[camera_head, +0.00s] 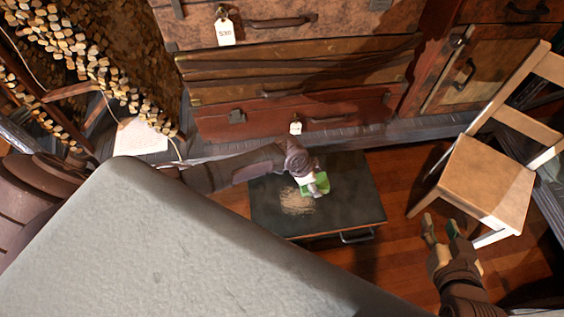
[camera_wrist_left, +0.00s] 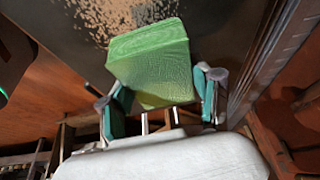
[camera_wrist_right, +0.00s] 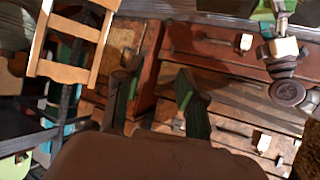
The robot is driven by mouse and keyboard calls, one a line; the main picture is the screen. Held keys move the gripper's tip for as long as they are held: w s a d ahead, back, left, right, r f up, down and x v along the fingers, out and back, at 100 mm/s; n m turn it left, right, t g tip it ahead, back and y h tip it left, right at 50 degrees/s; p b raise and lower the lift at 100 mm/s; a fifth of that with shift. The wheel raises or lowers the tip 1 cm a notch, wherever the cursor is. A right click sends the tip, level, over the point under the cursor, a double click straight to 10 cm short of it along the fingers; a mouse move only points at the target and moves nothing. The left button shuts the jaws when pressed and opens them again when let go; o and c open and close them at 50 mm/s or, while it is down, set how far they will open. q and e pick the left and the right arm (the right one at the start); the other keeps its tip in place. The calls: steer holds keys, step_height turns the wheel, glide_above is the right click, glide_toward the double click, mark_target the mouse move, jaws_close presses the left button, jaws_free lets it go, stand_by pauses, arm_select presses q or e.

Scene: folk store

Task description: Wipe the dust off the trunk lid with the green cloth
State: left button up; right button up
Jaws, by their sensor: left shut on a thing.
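The dark trunk lid (camera_head: 350,208) lies flat in the middle of the head view. A pale tan dust patch (camera_head: 297,200) is on its left part and also shows at the top of the left wrist view (camera_wrist_left: 100,14). My left gripper (camera_head: 312,187) is over the lid, just beside the dust, shut on the green cloth (camera_head: 319,183). In the left wrist view the folded cloth (camera_wrist_left: 150,52) sticks out past the two fingers. Whether it touches the lid is unclear. My right gripper (camera_head: 440,224) is open and empty, right of the trunk, near the chair.
A wooden chair (camera_head: 487,180) stands at the right. Stacked suitcases (camera_head: 300,75) with white tags fill the back. A pile of cut logs (camera_head: 85,60) is at the upper left. Bare wooden floor (camera_head: 395,190) shows between trunk and chair.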

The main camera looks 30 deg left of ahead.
arm_select(q)
steer(key=shift+r+p, duration=0.4)
steer(key=shift+r, duration=0.05)
steer(key=shift+r+p, duration=0.3)
steer(key=shift+p, duration=0.1)
steer(key=shift+r+p, duration=0.65)
steer(key=shift+p, duration=0.05)
steer(key=shift+r+p, duration=0.5)
steer(key=shift+p, duration=0.05)
arm_select(e)
steer(key=s+d+f+g+h, duration=0.1)
steer(key=s+d+f+g, duration=0.1)
steer(key=s+g, duration=0.2)
steer(key=s+d+f+g+h, duration=0.1)
steer(key=s+d+f+g, duration=0.1)
steer(key=s, duration=0.6)
steer(key=shift+s+f+m+g, duration=0.3)
steer(key=shift+f+g, duration=0.25)
steer(key=shift+g, duration=0.45)
arm_select(q)
steer(key=shift+r, duration=0.1)
